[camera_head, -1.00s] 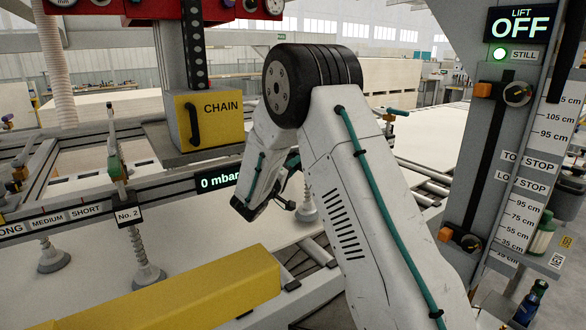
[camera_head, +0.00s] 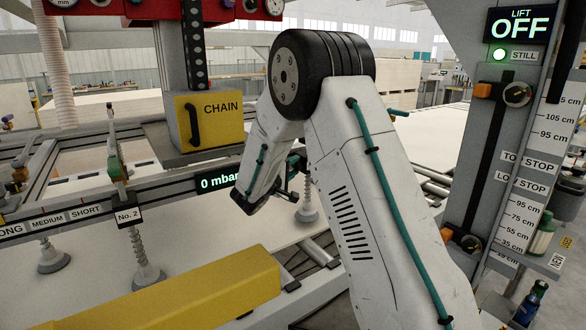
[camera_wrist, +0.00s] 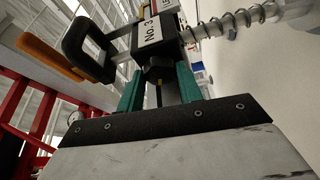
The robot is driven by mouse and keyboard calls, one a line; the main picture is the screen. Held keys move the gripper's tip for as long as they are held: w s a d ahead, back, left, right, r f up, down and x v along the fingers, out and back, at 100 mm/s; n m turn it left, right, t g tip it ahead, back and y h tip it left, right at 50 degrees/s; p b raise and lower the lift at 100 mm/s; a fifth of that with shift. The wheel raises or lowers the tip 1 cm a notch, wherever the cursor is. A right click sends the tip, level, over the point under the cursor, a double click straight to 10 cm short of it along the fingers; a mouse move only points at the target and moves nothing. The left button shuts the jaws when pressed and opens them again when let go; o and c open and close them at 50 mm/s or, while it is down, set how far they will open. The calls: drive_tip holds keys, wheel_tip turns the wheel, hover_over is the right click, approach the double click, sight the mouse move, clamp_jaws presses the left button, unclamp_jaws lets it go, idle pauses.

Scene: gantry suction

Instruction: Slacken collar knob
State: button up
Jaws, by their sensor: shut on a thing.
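In the wrist view, my gripper (camera_wrist: 160,88) has its two teal fingers on either side of a dark collar knob (camera_wrist: 157,68) and is shut on it. The knob sits just below the white "No. 3" tag (camera_wrist: 150,32). A sprung rod (camera_wrist: 225,22) runs off to the right of the tag. An orange handle with a black loop (camera_wrist: 88,48) stands at the left. In the head view, my arm hides most of the gripper and the knob. A grey suction cup (camera_head: 307,213) hangs beside my wrist.
Sprung suction cup No. 2 (camera_head: 149,275) hangs to the left, near a yellow beam (camera_head: 195,290). The yellow CHAIN box (camera_head: 209,118) is behind. The lift column (camera_head: 480,150) stands close on the right, its display reading OFF.

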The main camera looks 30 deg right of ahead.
drive_tip(key=o, duration=1)
drive_tip(key=shift+v, duration=3.95)
